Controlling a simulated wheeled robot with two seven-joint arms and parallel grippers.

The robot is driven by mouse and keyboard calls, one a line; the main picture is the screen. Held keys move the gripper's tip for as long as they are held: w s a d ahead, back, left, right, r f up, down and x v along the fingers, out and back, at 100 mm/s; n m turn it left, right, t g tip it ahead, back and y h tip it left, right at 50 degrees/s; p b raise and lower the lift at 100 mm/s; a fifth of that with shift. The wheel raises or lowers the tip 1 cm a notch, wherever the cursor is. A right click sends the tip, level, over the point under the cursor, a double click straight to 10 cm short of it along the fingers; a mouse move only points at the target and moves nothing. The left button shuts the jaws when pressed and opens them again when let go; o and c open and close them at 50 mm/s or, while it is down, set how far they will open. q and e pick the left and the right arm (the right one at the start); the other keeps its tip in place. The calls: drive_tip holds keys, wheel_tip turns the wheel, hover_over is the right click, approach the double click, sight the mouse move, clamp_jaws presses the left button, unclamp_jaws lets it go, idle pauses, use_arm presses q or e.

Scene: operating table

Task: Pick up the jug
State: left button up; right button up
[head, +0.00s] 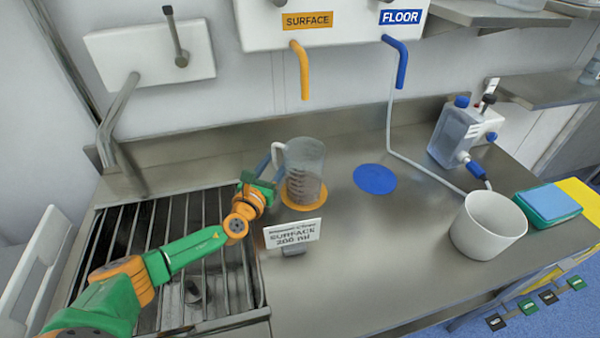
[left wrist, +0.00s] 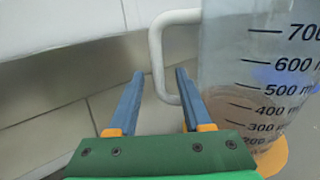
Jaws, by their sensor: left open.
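The jug (head: 304,170) is a clear measuring jug with dark graduation marks and a white handle on its left side. It stands upright on an orange disc (head: 318,204) on the steel counter. My left gripper (head: 270,160) is at the jug's handle side, to the left of the jug. In the left wrist view the jug (left wrist: 262,70) fills the right side. Its white handle (left wrist: 157,60) shows beyond and between the two blue fingers of my open left gripper (left wrist: 158,80). I cannot tell whether the fingers touch it. My right gripper is not in view.
A sign reading "SURFACE 200 ml" (head: 292,234) stands in front of the jug. Orange (head: 301,70) and blue (head: 396,62) spouts hang above. A blue disc (head: 375,179), white bucket (head: 488,225) and pump bottle (head: 455,136) are to the right. A slatted sink (head: 210,290) is at left.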

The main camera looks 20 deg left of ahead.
use_arm(q)
drive_tip(key=shift+s, duration=0.15)
clamp_jaws()
idle(1.3)
